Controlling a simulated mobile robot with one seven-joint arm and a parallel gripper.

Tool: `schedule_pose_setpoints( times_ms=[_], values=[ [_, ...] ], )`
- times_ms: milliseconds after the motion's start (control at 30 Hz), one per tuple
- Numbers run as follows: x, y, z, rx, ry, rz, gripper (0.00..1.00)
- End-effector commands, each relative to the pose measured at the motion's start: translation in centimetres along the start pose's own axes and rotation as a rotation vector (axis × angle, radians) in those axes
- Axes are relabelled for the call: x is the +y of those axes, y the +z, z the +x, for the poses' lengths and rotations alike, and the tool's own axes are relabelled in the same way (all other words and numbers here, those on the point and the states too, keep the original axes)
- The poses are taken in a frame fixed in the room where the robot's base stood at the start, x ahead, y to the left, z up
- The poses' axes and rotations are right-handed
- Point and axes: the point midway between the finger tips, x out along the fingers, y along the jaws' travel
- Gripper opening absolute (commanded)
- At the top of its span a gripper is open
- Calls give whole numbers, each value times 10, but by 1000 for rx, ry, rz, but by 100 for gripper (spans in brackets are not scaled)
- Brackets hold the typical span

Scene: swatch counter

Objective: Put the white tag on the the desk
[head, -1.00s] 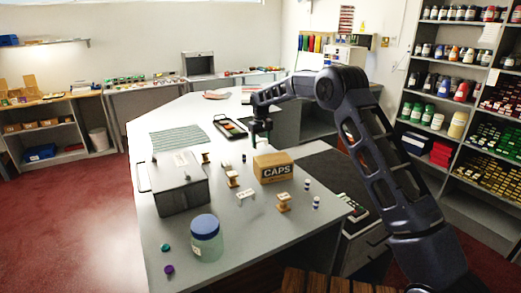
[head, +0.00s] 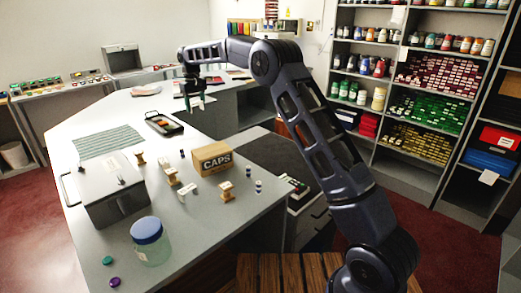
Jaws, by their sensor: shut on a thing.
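My gripper (head: 194,106) is above the far part of the grey desk (head: 190,225), beyond the cardboard box. It is shut on a small pale thing, which I take to be the white tag (head: 202,105); the fingers and the distance hide most of it. Another small white label-like piece (head: 187,189) lies on the desk among the wooden stamps. The desk has bare surface near its front and in its middle.
A cardboard box marked CAPS (head: 211,158), wooden stamps (head: 227,191), a grey metal box (head: 106,193), a blue-lidded jar (head: 150,242) and a black tray (head: 165,124) stand on the desk. A green striped mat (head: 107,142) lies at left.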

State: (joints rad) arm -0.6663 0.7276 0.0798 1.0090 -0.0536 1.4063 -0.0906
Motion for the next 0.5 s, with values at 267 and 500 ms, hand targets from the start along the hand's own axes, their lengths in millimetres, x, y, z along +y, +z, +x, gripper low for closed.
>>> schedule_pose_setpoints(
  times_ms=[267, 500],
  values=[
    [92, 38, 35, -3, 1, 16, 38],
    [176, 92, 72, -4, 1, 24, 38]
  ],
)
